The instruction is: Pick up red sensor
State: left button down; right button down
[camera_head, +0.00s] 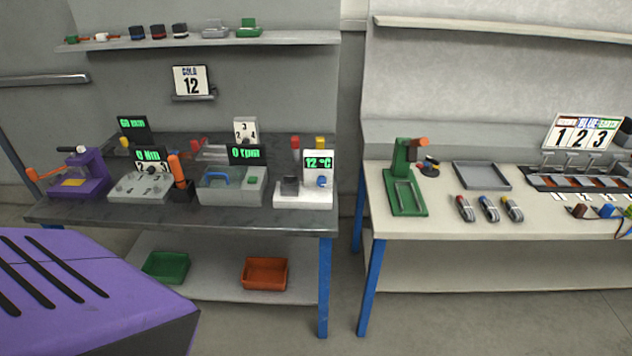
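I cannot tell for certain which thing is the red sensor. A small device with a red end (462,202) and a grey body lies on the right table, left of a similar blue one (487,204) and a yellow one (511,205). On the left table, a red upright piece (295,142) stands near the back, behind the white unit (303,194) with the "12 °C" display. Another red piece (197,145) stands further left at the back. Neither of my grippers is in view.
The dark left table (130,216) holds several instruments. The pale right table (450,229) holds a green press (405,190), a grey tray (482,176) and a numbered rack (583,134). A floor gap separates the tables. Green (165,267) and orange (265,273) bins sit on the lower shelf.

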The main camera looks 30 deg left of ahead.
aim_at(295, 144)
jog(key=u, duration=1.25)
